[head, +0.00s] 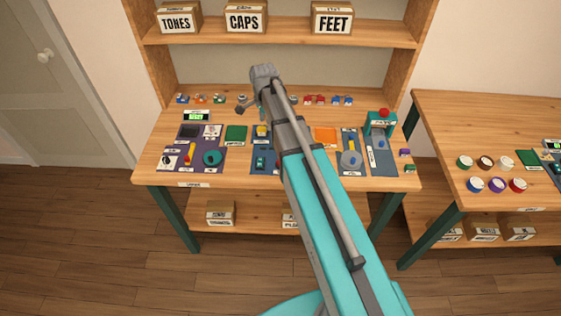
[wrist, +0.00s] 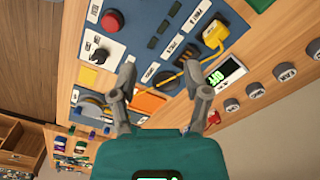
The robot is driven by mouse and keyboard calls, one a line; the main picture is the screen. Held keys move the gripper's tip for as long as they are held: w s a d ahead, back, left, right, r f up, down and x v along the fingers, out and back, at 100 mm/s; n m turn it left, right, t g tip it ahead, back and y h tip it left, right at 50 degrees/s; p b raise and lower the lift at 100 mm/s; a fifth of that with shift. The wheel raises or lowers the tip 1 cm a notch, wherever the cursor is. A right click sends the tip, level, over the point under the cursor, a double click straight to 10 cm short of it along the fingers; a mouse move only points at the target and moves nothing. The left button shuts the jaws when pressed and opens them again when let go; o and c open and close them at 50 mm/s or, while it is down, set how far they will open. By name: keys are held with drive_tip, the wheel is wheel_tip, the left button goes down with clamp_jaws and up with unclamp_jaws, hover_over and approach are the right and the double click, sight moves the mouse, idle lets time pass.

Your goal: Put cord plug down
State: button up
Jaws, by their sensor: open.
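My gripper (wrist: 160,97) is open in the wrist view, its two grey fingers spread over a blue panel (wrist: 135,40). A thin yellow cord (wrist: 205,60) runs from beside a round yellow part (wrist: 215,33) down behind the right finger. I cannot make out the plug at the cord's end. An orange square (wrist: 149,102) shows between the fingers, lower than the cord. In the head view my gripper (head: 255,92) is above the far middle of the workbench (head: 160,172); its fingers are small there.
A black knob (wrist: 100,55) sits on a white plate. In the head view, a shelf (head: 280,37) with labelled boxes stands behind, and a second bench (head: 480,110) is at right.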

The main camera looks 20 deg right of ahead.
drive_tip(key=s+n, duration=1.4)
drive_tip(key=s, duration=0.5)
drive_tip(key=shift+s+n, duration=0.3)
drive_tip(key=shift+s, duration=0.05)
drive_tip(key=shift+a, duration=0.1)
